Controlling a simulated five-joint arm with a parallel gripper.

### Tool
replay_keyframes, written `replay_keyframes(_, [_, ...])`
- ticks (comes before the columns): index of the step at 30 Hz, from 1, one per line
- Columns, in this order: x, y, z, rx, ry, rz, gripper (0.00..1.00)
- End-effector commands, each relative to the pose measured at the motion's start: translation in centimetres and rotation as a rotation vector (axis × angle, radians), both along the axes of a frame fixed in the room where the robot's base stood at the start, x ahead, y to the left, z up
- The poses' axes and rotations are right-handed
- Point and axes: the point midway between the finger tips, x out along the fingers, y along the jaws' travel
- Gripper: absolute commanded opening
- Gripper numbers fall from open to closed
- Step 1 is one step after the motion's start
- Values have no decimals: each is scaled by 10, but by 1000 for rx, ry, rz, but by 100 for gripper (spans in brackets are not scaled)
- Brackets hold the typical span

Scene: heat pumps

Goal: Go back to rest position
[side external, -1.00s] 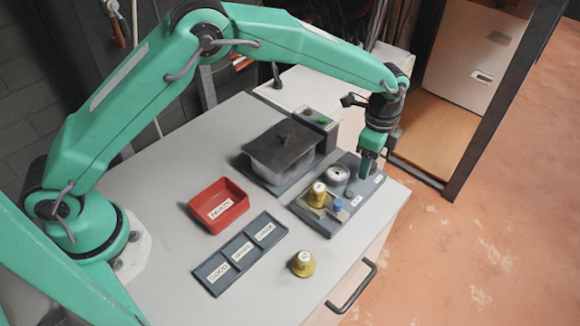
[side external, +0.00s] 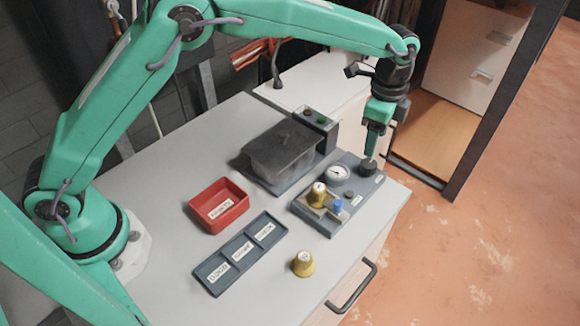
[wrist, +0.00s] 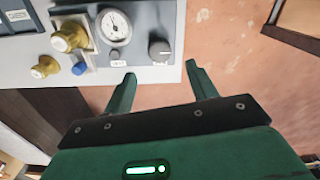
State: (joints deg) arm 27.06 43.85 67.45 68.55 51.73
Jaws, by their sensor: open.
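My gripper (side external: 374,146) is raised above the far right corner of the grey panel (side external: 317,214). It points down, over a dark knob (side external: 368,167) on that panel. In the wrist view my gripper (wrist: 158,80) has its two green fingers apart with nothing between them. The knob (wrist: 159,50) stands beyond the fingertips, clear of them. The panel also carries a round gauge (side external: 339,173), a yellow-brass part (side external: 317,194) and a small blue knob (side external: 337,205).
A loose yellow-brass part (side external: 303,264) stands on the table near the front edge. A red bin (side external: 232,213), a labelled three-slot tray (side external: 205,268) and a lidded dark container (side external: 281,151) occupy the table. A dark cabinet frame (side external: 492,95) stands at the right.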

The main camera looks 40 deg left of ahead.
Motion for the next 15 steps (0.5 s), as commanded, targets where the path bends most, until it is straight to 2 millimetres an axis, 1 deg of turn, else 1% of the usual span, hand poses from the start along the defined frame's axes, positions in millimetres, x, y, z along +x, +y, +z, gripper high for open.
replay_keyframes(4, [0,0,6,0,0,0,57])
replay_keyframes(15, [0,1,7,0,-1,3,57])
